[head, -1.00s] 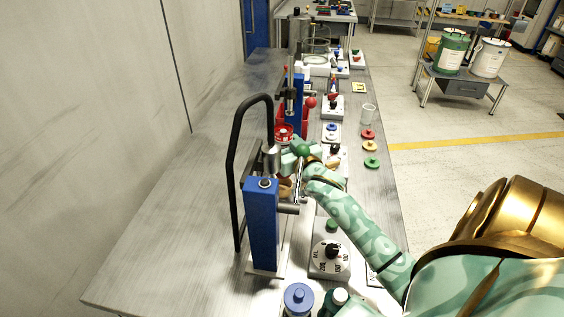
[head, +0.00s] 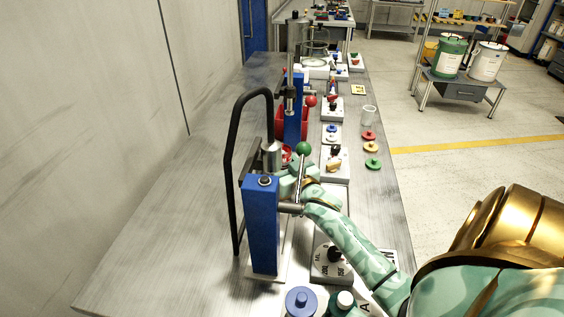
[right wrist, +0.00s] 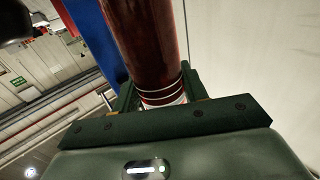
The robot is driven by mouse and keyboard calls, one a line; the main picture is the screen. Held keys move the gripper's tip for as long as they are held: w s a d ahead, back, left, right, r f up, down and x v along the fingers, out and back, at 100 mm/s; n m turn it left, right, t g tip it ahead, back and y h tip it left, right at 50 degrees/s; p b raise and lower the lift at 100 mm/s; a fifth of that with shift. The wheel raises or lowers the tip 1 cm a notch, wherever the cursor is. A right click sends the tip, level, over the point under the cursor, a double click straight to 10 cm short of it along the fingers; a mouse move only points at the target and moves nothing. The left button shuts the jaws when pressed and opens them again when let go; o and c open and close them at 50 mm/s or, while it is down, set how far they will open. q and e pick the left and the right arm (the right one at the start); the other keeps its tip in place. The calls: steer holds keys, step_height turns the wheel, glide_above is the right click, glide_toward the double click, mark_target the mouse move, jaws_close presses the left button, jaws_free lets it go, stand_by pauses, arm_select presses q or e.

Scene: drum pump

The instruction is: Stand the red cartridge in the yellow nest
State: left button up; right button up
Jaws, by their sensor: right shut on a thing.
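The red cartridge fills the top middle of the right wrist view as a dark red, glossy cylinder (right wrist: 145,45) with thin rings near its lower end. My right gripper (right wrist: 155,100) is shut on it there. In the head view, my right gripper (head: 290,183) is behind the near blue post (head: 262,225), beside a steel cylinder (head: 270,155). A small bit of red (head: 287,153) shows just above the gripper, apparently the cartridge top; the rest is hidden. I cannot make out the yellow nest in either view. My left gripper is not in view.
A black hoop handle (head: 231,170) rises left of the blue post. A green-knobbed lever (head: 304,149) stands close to my gripper. A dial box (head: 325,262) and a blue-capped container (head: 301,300) are nearer. The table's left side (head: 180,220) is clear.

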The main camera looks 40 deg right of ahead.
steer(key=o, duration=1.4)
steer(key=shift+f, duration=0.15)
steer(key=shift+s, duration=0.2)
steer(key=p+v, duration=0.1)
steer(key=v, duration=0.6)
